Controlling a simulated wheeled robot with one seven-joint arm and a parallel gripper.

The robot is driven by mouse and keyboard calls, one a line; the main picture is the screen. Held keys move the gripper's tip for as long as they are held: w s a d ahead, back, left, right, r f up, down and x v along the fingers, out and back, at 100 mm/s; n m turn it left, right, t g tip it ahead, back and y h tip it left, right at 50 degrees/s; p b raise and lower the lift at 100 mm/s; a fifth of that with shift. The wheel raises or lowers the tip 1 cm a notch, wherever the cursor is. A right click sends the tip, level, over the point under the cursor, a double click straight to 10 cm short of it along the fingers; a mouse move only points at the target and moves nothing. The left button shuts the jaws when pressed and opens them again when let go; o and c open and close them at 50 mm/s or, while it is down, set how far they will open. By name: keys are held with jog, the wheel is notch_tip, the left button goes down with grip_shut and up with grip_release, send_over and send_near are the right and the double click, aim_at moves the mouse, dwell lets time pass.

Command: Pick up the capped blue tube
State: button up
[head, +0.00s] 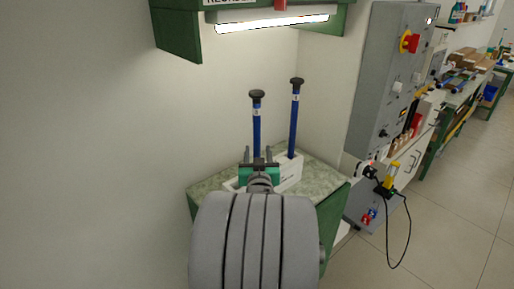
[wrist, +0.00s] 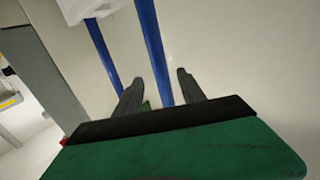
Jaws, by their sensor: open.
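Two blue tubes with dark, wide caps stand upright in a white block (head: 290,175) on a small bench: a left one (head: 257,127) and a taller-looking right one (head: 294,125). Each has a pale label band below its cap. My gripper (head: 257,155) is open, low in front of the left tube, with one finger to each side of it in the picture. In the wrist view, a blue tube (wrist: 150,45) runs between the open fingers (wrist: 160,82); I cannot tell whether it touches them. The other tube (wrist: 102,45) is to its left, outside the fingers. My arm hides part of the block.
The bench top (head: 213,182) is speckled green-grey, against a pale wall. A green cabinet (head: 178,30) with a lit lamp (head: 270,22) hangs above the tubes. A grey control panel (head: 385,75) stands to the right. Open floor (head: 445,215) lies at the right.

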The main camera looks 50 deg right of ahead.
aim_at(257, 141)
jog(key=p+x, duration=0.2)
jog(key=x, duration=0.4)
jog(key=shift+w+d+r, duration=0.15)
jog(key=shift+w+r, duration=0.05)
jog(key=shift+w, duration=0.05)
jog(key=shift+w+d, duration=0.25)
jog(key=shift+c, duration=0.5)
grip_shut()
